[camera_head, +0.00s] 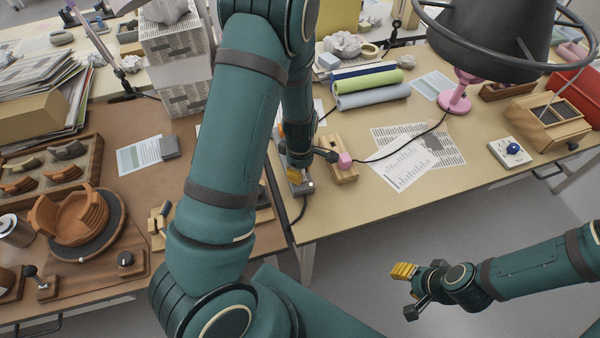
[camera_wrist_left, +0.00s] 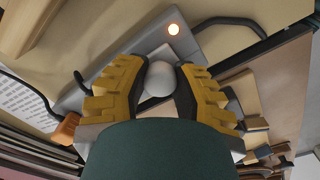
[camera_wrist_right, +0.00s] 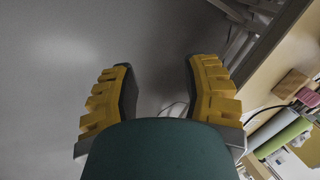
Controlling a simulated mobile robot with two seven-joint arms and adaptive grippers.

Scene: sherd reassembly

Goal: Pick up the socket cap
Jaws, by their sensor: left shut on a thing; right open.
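A pale, rounded piece, which looks like the socket cap (camera_wrist_left: 158,79), sits between the yellow fingers of my left gripper (camera_wrist_left: 160,70) in the left wrist view. The fingers are closed on its two sides. Behind it is a flat grey device (camera_wrist_left: 193,47) with a lit round lamp; I cannot tell whether the cap still touches it. In the head view my left gripper (camera_head: 296,172) is low over the near left corner of the right-hand table, and the cap is hidden there. My right gripper (camera_head: 408,290) is open and empty, over the floor in front of the table.
A wooden block with a pink piece (camera_head: 345,160) stands close right of my left gripper. Printed sheets (camera_head: 402,168), rolls (camera_head: 372,96) and a dark lamp (camera_head: 490,35) are further right. A brown table (camera_head: 85,292) with sherds is at left.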

